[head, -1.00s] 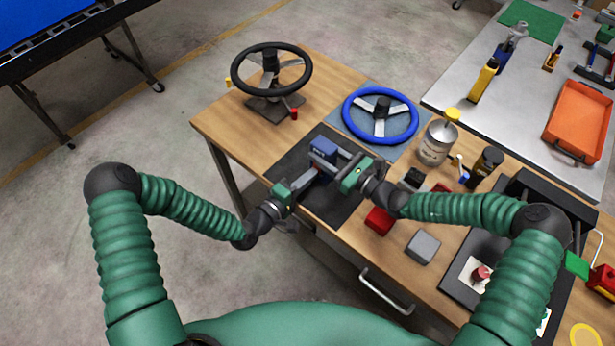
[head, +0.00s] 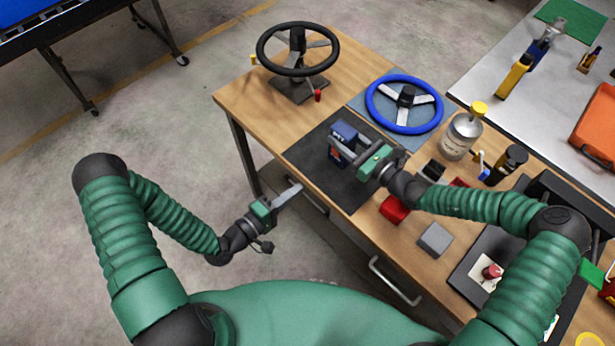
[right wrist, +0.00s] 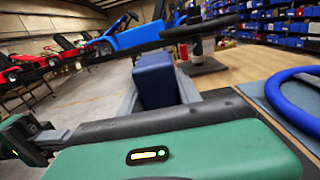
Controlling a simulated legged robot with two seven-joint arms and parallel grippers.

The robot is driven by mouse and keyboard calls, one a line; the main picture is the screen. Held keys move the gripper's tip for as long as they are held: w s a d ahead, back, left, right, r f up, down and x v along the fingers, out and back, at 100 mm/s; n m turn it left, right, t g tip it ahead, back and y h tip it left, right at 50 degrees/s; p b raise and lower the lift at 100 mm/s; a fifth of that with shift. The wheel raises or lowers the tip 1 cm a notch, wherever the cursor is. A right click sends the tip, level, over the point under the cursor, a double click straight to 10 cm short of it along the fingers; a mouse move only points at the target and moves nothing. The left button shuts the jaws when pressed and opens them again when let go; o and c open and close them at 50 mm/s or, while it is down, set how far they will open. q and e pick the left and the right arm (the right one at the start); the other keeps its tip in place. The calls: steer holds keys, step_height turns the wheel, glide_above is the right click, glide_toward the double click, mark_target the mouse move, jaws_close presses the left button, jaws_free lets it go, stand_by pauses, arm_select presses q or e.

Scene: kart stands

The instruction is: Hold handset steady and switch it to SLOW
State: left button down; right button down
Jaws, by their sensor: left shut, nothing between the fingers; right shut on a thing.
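The handset (head: 341,138) is a small dark blue block with a red-orange mark low on its side, standing over the black mat (head: 315,158) on the wooden bench. My right gripper (head: 343,150) is shut on it from the right. In the right wrist view the blue top of the handset (right wrist: 155,82) shows between the grey fingers. The switch and its setting are too small to tell. My left gripper (head: 295,191) is shut and empty, off the bench's front edge, apart from the handset, to its lower left.
A black steering wheel on a stand (head: 298,50) and a blue steering wheel (head: 404,104) are behind the mat. Free floor lies left of the bench.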

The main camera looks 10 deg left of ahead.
stand_by(0.4)
steer(key=c, duration=0.8)
jaws_free()
steer(key=shift+o, duration=0.2)
